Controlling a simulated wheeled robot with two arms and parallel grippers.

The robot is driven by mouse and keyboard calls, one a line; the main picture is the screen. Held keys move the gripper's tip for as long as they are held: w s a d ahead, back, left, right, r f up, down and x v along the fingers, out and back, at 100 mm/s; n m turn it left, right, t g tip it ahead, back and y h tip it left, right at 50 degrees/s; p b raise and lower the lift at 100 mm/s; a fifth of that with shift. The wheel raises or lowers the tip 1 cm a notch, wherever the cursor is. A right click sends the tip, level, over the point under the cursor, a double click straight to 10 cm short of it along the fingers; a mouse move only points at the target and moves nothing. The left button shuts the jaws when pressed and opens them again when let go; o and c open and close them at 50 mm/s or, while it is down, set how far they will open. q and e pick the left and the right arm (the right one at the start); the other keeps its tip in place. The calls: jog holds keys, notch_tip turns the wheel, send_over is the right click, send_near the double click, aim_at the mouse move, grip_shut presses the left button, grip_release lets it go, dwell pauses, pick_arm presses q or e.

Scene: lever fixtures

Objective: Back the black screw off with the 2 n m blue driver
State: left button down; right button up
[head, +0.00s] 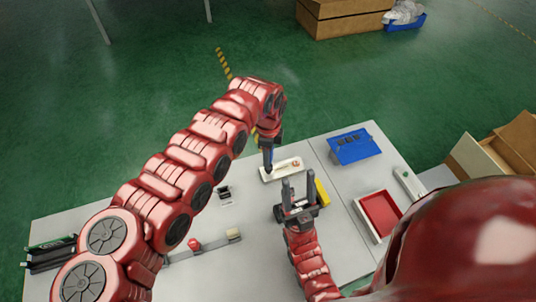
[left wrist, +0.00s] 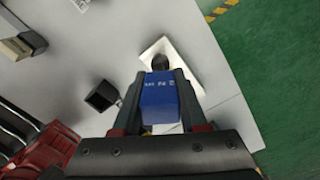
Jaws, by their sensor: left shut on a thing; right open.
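My left gripper (head: 268,143) is shut on the blue driver (head: 268,157) and holds it upright, pointing down at the white plate (head: 284,170). In the left wrist view the blue driver (left wrist: 159,98) sits between both fingers, with "2 N M" lettering on it. A dark round part (left wrist: 160,62) shows just past the driver over the white plate (left wrist: 178,54); I cannot tell whether it is the black screw or the driver's end, nor whether they touch. The plate also bears a reddish round part (head: 296,163). My right gripper (head: 299,190) is open and empty, in front of the plate.
A yellow block (head: 322,192) stands right of my right gripper. A blue bin (head: 354,147) and a red tray (head: 380,213) lie farther right. A small black holder (head: 224,192) and a lever fixture with a red knob (head: 194,244) are at left.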

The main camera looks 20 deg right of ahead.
pick_arm(q)
jog(key=shift+m, duration=0.5)
jog(key=shift+b, duration=0.6)
dwell(0.6)
jog(key=shift+f, duration=0.25)
